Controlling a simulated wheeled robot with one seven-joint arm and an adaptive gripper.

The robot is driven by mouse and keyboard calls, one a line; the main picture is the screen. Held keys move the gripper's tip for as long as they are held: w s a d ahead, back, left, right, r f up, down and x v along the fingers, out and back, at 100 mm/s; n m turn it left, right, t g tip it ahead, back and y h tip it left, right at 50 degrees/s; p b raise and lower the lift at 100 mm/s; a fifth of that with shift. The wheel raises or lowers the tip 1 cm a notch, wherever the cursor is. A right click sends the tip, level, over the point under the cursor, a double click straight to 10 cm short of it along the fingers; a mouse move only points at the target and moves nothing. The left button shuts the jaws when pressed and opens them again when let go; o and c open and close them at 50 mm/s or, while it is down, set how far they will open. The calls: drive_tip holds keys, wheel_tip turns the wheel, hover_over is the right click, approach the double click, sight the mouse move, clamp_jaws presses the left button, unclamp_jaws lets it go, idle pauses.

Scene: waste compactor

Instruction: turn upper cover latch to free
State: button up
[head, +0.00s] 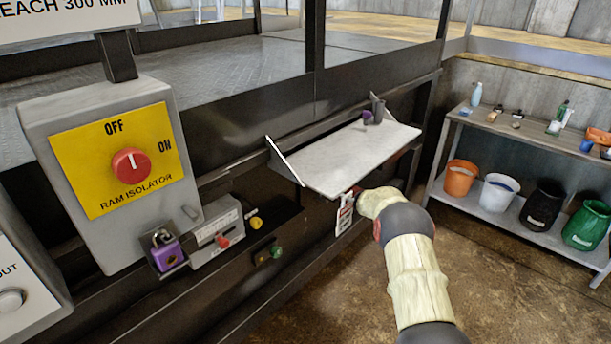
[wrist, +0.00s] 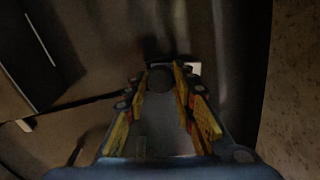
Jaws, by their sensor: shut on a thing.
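In the wrist view my gripper (wrist: 164,72) has its yellow-padded fingers closed around a dark rounded knob (wrist: 159,80), which looks like the upper cover latch. The view is dim, so the knob's exact shape and turn angle cannot be told. A small pale piece (wrist: 193,68) shows just beside the fingertips, against a dark panel. In the head view my arm reaches toward the machine's front below a white shelf. The fingers and the held knob are hidden there.
The white shelf (head: 345,160) juts out above my wrist, with a tag (head: 344,215) hanging below. At left are the ram isolator (head: 131,165), a purple padlock (head: 166,254), a yellow knob (head: 256,223) and a green knob (head: 277,252). A bucket rack (head: 465,205) stands right.

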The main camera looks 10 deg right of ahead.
drive_tip(key=shift+n, duration=1.1)
drive_tip(key=shift+f, duration=0.1)
drive_tip(key=o, duration=1.2)
drive_tip(key=shift+c, duration=0.2)
drive_tip(key=v, duration=1.2)
